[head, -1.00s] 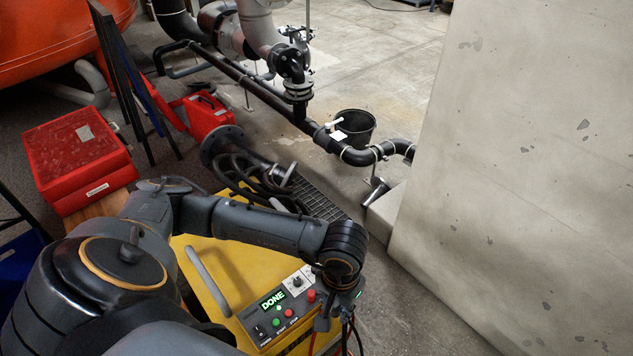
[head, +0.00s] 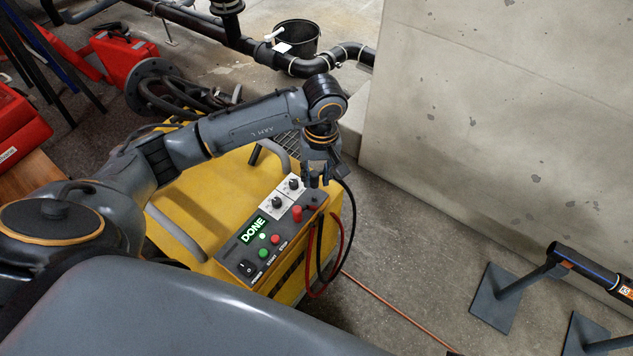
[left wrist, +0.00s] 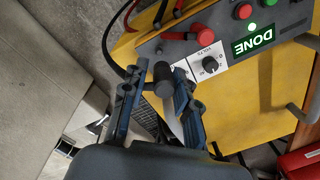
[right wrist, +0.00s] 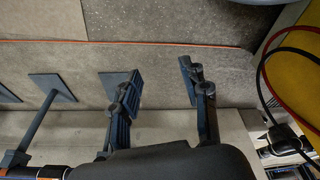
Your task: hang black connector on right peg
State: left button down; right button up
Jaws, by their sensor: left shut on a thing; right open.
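My left gripper (head: 318,182) is above the far right corner of the yellow machine's control panel (head: 270,238). In the left wrist view it is shut on the black connector (left wrist: 163,80), which sits between the fingers. A black cable (head: 349,205) loops down beside the machine. A red connector (head: 297,213) with a red cable stands at the panel's right edge.
The panel display (head: 253,230) reads DONE. A black pipe (head: 585,265) lies on metal stands (head: 497,298) at the right. A concrete wall (head: 500,140) rises behind. A black bucket (head: 297,38) and pipework stand at the back. The floor right of the machine is mostly clear.

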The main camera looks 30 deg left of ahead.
pick_arm(q)
jog(key=shift+f+b, duration=0.45)
jog(key=shift+f, duration=0.4)
notch_tip(320, 180, down, 2)
jog(key=shift+f+b, duration=0.1)
jog(key=shift+b, duration=0.5)
jog(key=shift+r, duration=0.2)
pick_arm(e)
notch_tip(320, 180, up, 7)
jog(key=w, duration=0.1)
jog(key=shift+r, duration=0.2)
pick_arm(q)
jog(key=shift+f, duration=0.2)
pick_arm(e)
jog(key=shift+v, duration=0.8)
jog(key=shift+s, duration=0.1)
pick_arm(q)
jog(key=shift+b, duration=0.3)
